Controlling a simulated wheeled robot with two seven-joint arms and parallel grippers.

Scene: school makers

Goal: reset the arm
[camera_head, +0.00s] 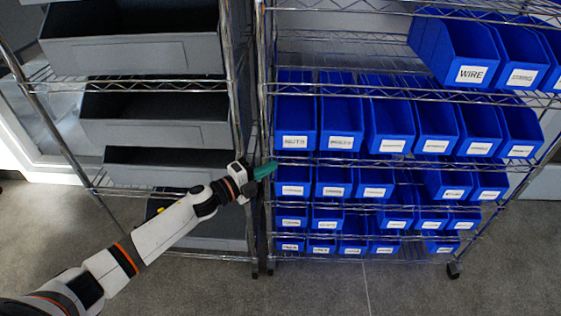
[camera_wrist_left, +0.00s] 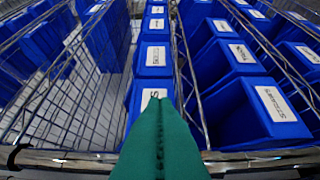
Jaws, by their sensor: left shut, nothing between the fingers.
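My left arm reaches in from the lower left in the head view. My left gripper (camera_head: 264,170) has green fingers that are shut with nothing between them. It is at the left front edge of the rack of blue bins, by the bin row below the one labelled NUTS (camera_head: 295,141). In the left wrist view the shut green fingers (camera_wrist_left: 160,128) point along a row of blue bins (camera_wrist_left: 153,62). I cannot tell whether the fingertips touch the rack or a bin. My right gripper is not in view.
A wire rack (camera_head: 408,95) holds several rows of labelled blue bins, one marked WIRE (camera_head: 470,74). Another wire rack on the left holds large grey bins (camera_head: 150,132), close behind my left forearm. Open grey floor (camera_head: 360,289) lies in front of the racks.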

